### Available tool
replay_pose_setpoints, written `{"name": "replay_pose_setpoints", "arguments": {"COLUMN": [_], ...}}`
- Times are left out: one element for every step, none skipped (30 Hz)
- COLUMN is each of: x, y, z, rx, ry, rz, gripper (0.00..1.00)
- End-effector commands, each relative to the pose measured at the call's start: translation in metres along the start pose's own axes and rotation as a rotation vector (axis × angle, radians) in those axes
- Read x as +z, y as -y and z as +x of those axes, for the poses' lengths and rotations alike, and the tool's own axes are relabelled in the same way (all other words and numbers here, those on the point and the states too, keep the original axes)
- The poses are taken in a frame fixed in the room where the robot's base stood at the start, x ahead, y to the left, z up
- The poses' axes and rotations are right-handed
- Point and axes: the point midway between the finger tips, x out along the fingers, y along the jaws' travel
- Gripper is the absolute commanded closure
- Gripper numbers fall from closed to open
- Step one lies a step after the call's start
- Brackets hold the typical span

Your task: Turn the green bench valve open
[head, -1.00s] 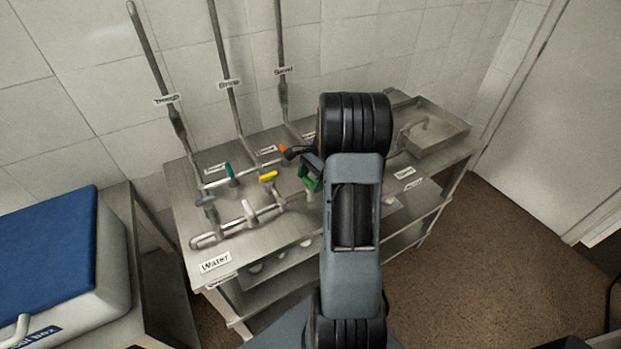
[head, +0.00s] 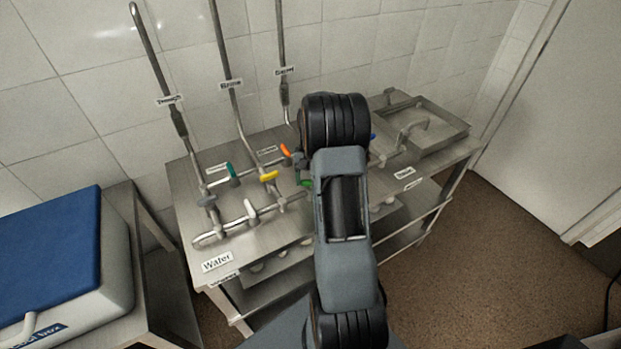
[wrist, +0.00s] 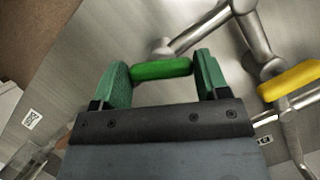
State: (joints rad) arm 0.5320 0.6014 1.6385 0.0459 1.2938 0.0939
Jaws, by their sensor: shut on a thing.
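The green valve handle (wrist: 160,69) lies between the two green fingers of my gripper (wrist: 163,76) in the wrist view. The fingers are shut on it, one at each end of the handle. The handle lies crosswise in that view, and its metal stem and pipe show just beyond. In the head view my arm hides most of the gripper and valve. A small patch of green (head: 306,183) shows left of the arm; I cannot tell whether it is handle or finger.
The yellow handle (head: 269,176) stands close to the left, with white (head: 251,211), teal (head: 231,170) and orange (head: 286,151) handles around it on the steel bench (head: 185,180). A blue handle (head: 373,136) and a sink (head: 455,127) are to the right.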

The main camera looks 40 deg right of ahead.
Motion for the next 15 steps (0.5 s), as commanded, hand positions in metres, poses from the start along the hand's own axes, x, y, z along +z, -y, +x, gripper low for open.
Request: {"name": "replay_pose_setpoints", "arguments": {"x": [-0.0003,-0.0003,-0.0002,-0.0002,-0.0002,-0.0002,-0.0002,-0.0002,-0.0002,-0.0002,-0.0002,-0.0002,-0.0002,-0.0002,-0.0002], "y": [0.0011,0.0013,0.0015,0.0014,0.0013,0.0015,0.0016,0.0017,0.002,0.0021,0.0021,0.002,0.002,0.0021,0.0021], "z": [-0.0013,-0.0013,-0.0013,-0.0013,-0.0013,-0.0013,-0.0013,-0.0013,-0.0012,-0.0012,-0.0012,-0.0012,-0.0012,-0.0011,-0.0011], "rx": [0.017,0.028,0.041,0.051,0.061,0.073,0.083,0.093,0.104,0.112,0.12,0.13,0.137,0.143,0.152], "ry": [-0.003,-0.003,-0.003,-0.004,-0.004,-0.004,-0.004,-0.004,-0.004,-0.004,-0.005,-0.005,-0.005,-0.005,-0.005], "rz": [-0.041,-0.067,-0.099,-0.123,-0.147,-0.177,-0.2,-0.222,-0.249,-0.27,-0.289,-0.313,-0.329,-0.345,-0.365], "gripper": [0.56,0.56,0.56,0.56,0.56,0.56,0.56,0.56,0.56,0.56,0.56,0.56,0.56,0.56,0.56]}}
